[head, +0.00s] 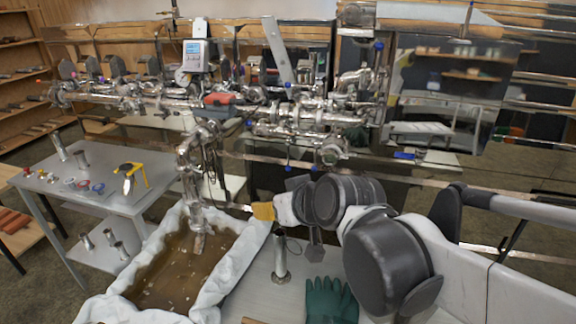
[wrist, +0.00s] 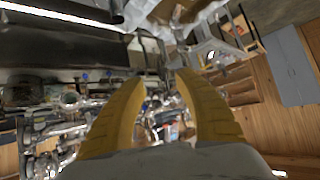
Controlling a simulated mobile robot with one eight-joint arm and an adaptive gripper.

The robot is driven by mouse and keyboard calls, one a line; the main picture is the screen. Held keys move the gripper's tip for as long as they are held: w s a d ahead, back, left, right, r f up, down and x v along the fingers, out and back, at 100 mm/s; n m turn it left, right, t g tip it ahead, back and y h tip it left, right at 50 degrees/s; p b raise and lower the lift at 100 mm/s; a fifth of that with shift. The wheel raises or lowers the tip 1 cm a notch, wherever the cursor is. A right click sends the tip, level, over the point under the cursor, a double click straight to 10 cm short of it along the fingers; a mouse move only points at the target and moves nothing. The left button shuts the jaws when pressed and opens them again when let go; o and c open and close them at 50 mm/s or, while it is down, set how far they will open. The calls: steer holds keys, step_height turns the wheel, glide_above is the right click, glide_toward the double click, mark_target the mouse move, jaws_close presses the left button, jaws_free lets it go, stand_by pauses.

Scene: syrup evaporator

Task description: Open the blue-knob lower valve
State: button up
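My gripper (head: 263,211) shows in the head view by its yellow fingers, over the near edge of the white-lined basin and below the pipework. In the wrist view its two yellow fingers (wrist: 160,77) are apart, with nothing between them. Steel pipework carries several small blue knobs. Two low ones hang under the pipe, a left blue knob (head: 288,168) and a right blue knob (head: 314,168), above and right of my gripper and apart from it. I cannot tell which is the lower valve. The wrist view shows a small blue spot (wrist: 85,76) among blurred pipes.
The white-lined basin (head: 241,262) holds brown liquid, with a vertical steel pipe (head: 192,185) reaching into it. A steel cylinder (head: 281,262) and green gloves (head: 331,300) are on the near counter. A grey table (head: 105,165) with small parts stands at left.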

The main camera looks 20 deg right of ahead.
mark_target(288, 164)
steer(key=w+d+r+t+b, duration=0.1)
steer(key=w+r+t, duration=0.15)
steer(key=w, duration=0.85)
steer(key=w+d+r+t+b, duration=0.1)
steer(key=w+t, duration=0.3)
steer(key=w, duration=0.8)
steer(key=w+d+f+m+h+b, duration=0.1)
steer(key=w+d+f+m+h, duration=0.2)
steer(key=w+d+f+h, duration=0.5)
steer(key=w+d+f+m+h+b, duration=0.2)
steer(key=d+f+m, duration=0.2)
steer(key=f, duration=0.8)
steer(key=b+x, duration=0.1)
steer(key=x, duration=0.4)
steer(key=shift+w+d+b, duration=0.2)
steer(key=shift+w+b, duration=0.1)
steer(key=shift+b, duration=0.05)
steer(key=shift+w+d+r, duration=0.2)
steer(key=shift+w, duration=0.25)
jaws_close()
